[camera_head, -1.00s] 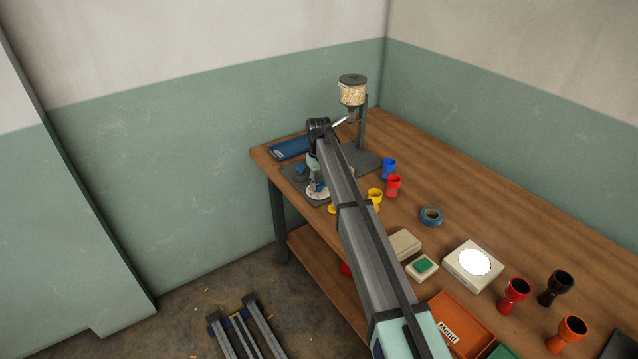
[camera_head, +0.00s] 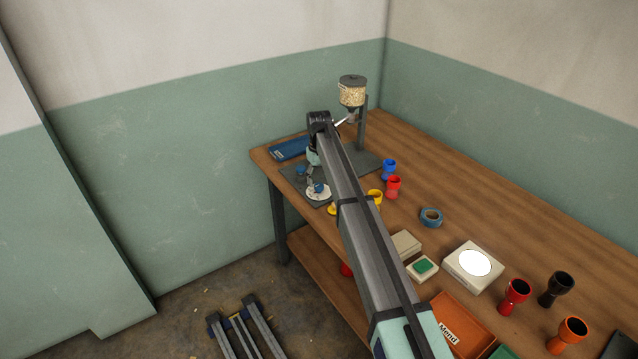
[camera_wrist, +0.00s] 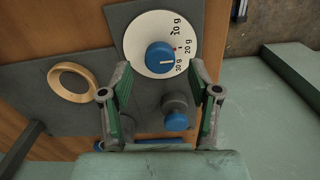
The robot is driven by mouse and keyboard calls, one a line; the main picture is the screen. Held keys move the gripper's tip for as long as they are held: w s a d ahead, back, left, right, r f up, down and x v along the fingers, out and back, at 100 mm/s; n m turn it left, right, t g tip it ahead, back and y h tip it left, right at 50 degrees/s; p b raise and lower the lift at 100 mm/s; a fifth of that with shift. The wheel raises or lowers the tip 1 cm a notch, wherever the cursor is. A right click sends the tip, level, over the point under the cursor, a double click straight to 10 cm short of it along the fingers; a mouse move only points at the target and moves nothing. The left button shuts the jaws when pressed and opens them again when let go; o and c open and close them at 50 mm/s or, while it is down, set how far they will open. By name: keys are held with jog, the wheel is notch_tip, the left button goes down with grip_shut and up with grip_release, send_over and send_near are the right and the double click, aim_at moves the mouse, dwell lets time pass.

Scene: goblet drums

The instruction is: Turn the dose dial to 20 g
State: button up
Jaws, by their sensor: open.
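The dose dial is a white disc (camera_wrist: 146,33) marked 10 g, 20 g and 30 g, with a blue knob (camera_wrist: 160,57) at its middle. In the wrist view the knob's white line points towards the 30 g mark, and a small red mark lies beside 20 g. The dial disc (camera_head: 325,195) also shows in the head view, on the grey base plate. My gripper (camera_wrist: 161,72) is open and empty, its two green-padded fingers on either side of the view below the knob. It appears above the dial, apart from the knob. In the head view my arm partly hides it.
A second blue-capped knob (camera_wrist: 176,120) stands on the plate between my fingers in the wrist view. A wooden ring (camera_wrist: 54,83) lies left of the dial. A grain hopper (camera_head: 352,92) stands behind. Yellow, red and blue goblets (camera_head: 389,168) stand to the right.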

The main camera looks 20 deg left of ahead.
aim_at(319, 185)
notch_tip(319, 185, up, 9)
jog(key=shift+r, duration=0.2)
dwell(0.5)
